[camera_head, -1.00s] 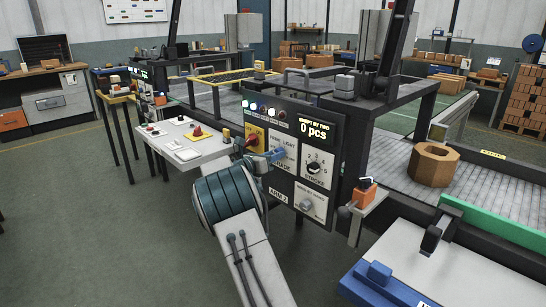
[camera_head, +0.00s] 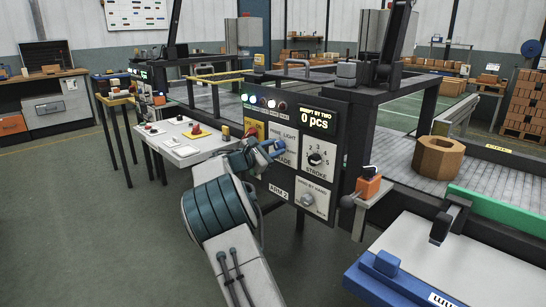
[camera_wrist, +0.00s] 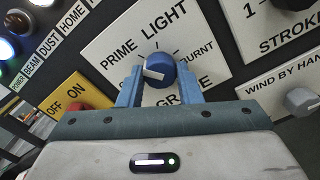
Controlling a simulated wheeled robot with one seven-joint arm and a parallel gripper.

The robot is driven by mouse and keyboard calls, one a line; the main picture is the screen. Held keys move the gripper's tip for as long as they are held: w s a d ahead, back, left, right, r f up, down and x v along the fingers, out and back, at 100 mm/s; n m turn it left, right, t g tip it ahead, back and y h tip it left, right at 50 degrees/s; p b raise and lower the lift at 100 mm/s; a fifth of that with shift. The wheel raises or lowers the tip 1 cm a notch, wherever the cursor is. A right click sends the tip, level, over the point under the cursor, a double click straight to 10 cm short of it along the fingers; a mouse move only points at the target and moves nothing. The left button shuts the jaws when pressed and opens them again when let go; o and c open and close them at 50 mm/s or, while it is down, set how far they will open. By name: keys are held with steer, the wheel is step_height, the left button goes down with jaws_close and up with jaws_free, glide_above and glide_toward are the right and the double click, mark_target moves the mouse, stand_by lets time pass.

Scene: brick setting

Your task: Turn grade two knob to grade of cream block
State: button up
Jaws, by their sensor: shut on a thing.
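The grade knob (camera_wrist: 160,70) is round and blue with a white pointer mark, in the middle of the wrist view. The mark points toward the left of that view. The labels PRIME, LIGHT and BURNT are printed around the knob, with GRADE partly covered below. My gripper (camera_wrist: 158,80) has its pale blue fingers on both sides of the knob, shut on it. In the head view my gripper (camera_head: 279,149) is at the ARM 2 panel (camera_head: 270,187) and covers part of the grade plate. A tan block with a hole (camera_head: 438,157) sits on the conveyor; I cannot make out a cream block.
The stroke knob (camera_head: 315,159) and wind-by-hand knob (camera_head: 307,200) are to the right of the grade plate. An orange box (camera_head: 368,186) stands on a bracket. A white table (camera_head: 190,150) is at left.

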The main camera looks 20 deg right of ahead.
steer(key=m+b, duration=0.3)
steer(key=shift+f+m, duration=0.25)
steer(key=shift+m, duration=0.15)
steer(key=m+b, duration=0.3)
steer(key=b, duration=0.1)
steer(key=shift+m, duration=0.3)
steer(key=m+b, duration=0.4)
steer(key=m, duration=0.1)
steer(key=shift+d+r, duration=0.1)
steer(key=shift+m+b, duration=0.3)
steer(key=o, duration=1)
steer(key=shift+c, duration=0.2)
steer(key=shift+r, duration=0.1)
